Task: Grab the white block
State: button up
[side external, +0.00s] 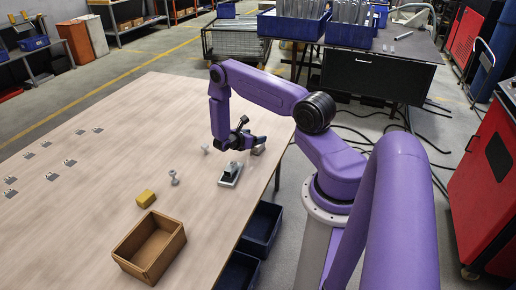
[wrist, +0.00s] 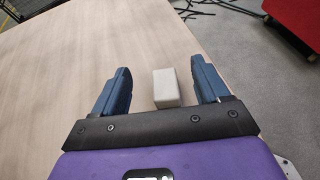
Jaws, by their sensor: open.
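The white block (wrist: 166,88) stands on the wooden table in the wrist view, between the two blue fingers of my gripper (wrist: 162,78). My gripper is open and empty. In the side view my gripper (side external: 249,139) is low over the table's right part, and the block (side external: 259,149) shows just beside the fingers, partly hidden by them. I cannot tell the exact height of the fingers above the table.
A grey and dark device (side external: 230,174) stands just in front of my gripper. Metal bolt-like parts (side external: 174,178), a yellow block (side external: 146,198) and an open wooden box (side external: 150,246) are farther left and forward. Small brackets (side external: 52,176) lie at far left. The table's right edge is close.

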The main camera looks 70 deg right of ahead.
aim_at(256, 147)
jog(key=shift+f, duration=1.6)
jog(key=f, duration=0.1)
jog(key=d+f, duration=0.1)
jog(key=f, duration=0.1)
jog(key=shift+s+d+f, duration=0.15)
jog(key=shift+s+d, duration=0.1)
jog(key=shift+d, duration=0.05)
jog(key=shift+s+d+f, duration=0.1)
jog(key=shift+d+f, duration=0.1)
jog(key=shift+d, duration=0.3)
jog(key=shift+c, duration=0.3)
jog(key=c, duration=1.1)
